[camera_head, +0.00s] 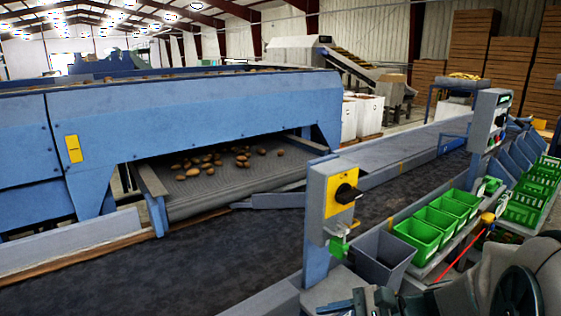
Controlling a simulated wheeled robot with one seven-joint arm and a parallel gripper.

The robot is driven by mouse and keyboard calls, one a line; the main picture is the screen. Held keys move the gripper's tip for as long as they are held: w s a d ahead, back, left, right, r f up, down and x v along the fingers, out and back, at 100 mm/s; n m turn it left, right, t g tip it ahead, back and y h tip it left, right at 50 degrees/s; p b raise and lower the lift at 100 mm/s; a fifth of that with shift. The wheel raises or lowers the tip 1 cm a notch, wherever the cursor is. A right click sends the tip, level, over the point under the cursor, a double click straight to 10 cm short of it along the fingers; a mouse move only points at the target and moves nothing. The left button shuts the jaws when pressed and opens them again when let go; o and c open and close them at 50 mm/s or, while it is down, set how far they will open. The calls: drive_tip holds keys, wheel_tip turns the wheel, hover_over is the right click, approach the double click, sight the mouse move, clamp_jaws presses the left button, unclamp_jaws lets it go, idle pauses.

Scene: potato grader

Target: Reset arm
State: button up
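Part of my arm (515,292) shows at the bottom right corner, a grey-green link with a dark round joint. It is cut off by the picture edge. Dark narrow parts (376,300) at the bottom edge, left of the arm, may belong to my gripper. They are cut off too, so I cannot tell whether it is open or shut, or whether it holds anything.
A dark conveyor belt (150,275) runs across the front. Potatoes (240,155) lie on a feed belt under the blue grader (200,120). A post with a yellow switch box (343,192), a grey bin (383,255) and green crates (418,235) stand near my arm.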

drive_tip(key=s+f+n+g+h, duration=0.2)
drive_tip(key=s+n+g+h, duration=0.1)
drive_tip(key=s+n+h, duration=0.4)
drive_tip(key=d+r+n+t+h, duration=0.1)
drive_tip(key=n, duration=0.2)
drive_tip(key=d+r+n+h, duration=0.1)
drive_tip(key=d+n+h, duration=0.1)
drive_tip(key=n, duration=0.1)
drive_tip(key=d+n+t+h, duration=0.1)
drive_tip(key=d+n, duration=0.1)
drive_tip(key=shift+w+d+r+n+t+h, duration=0.1)
drive_tip(key=shift+r+n+t+h, duration=0.2)
drive_tip(key=shift+r+n+h, duration=0.1)
idle(1.6)
